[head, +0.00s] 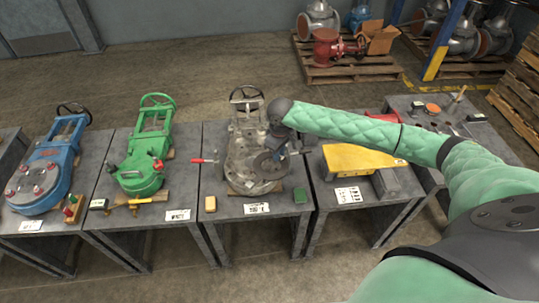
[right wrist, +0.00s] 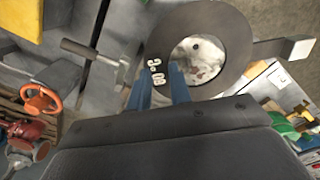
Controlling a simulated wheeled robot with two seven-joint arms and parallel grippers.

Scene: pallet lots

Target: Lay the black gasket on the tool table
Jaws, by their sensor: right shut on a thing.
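My right gripper (head: 281,148) is over the grey valve (head: 246,170) on the middle table. It is shut on the black gasket (head: 266,168), a flat dark ring over the valve's right side. In the right wrist view the blue fingers (right wrist: 160,80) pinch the edge of the gasket (right wrist: 234,35), and pale metal shows through its hole. I cannot tell whether the gasket touches the valve. The table at the far right (head: 399,103), with several small tools and parts on it, looks like the tool table; my right arm hides part of it. My left gripper is out of view.
A red-handled tool (head: 203,161), a tan block (head: 210,204) and a green block (head: 300,195) lie around the grey valve. A yellow case (head: 350,158) is on the table to the right. Green (head: 141,173) and blue (head: 43,178) valves stand to the left.

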